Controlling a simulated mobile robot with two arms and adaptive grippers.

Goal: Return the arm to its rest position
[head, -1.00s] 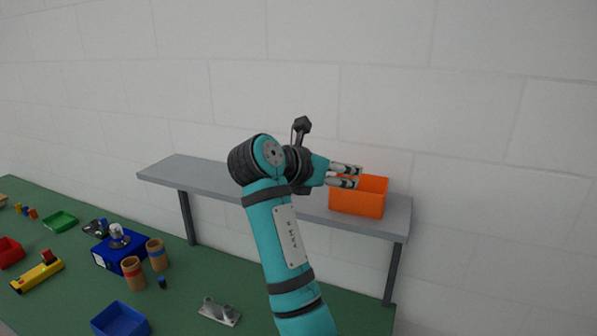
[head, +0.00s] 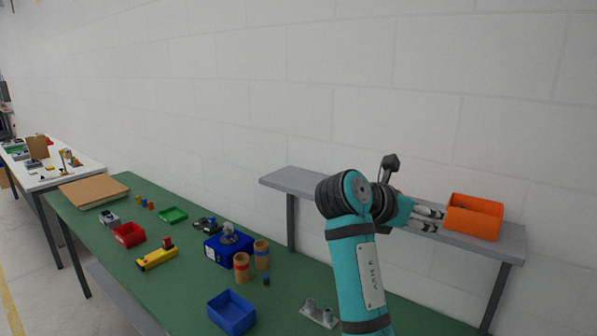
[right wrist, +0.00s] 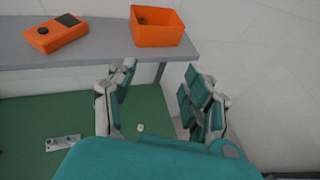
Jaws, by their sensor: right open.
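My right arm (head: 358,265) is raised over the green table, teal with dark joints. Its right gripper (head: 442,219) points right, close to the orange bin (head: 474,217) on the grey shelf in the head view. In the right wrist view the right gripper (right wrist: 158,95) is open with nothing between its fingers, and the orange bin (right wrist: 158,37) stands beyond it on the shelf. My left gripper is in neither view.
The grey shelf (head: 290,180) stands above the green table (head: 185,290) against a white block wall. An orange device (right wrist: 56,34) lies on the shelf. A blue box (head: 228,248), brown cylinders (head: 242,268), a blue tray (head: 232,313) and a metal bracket (head: 319,313) are on the table.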

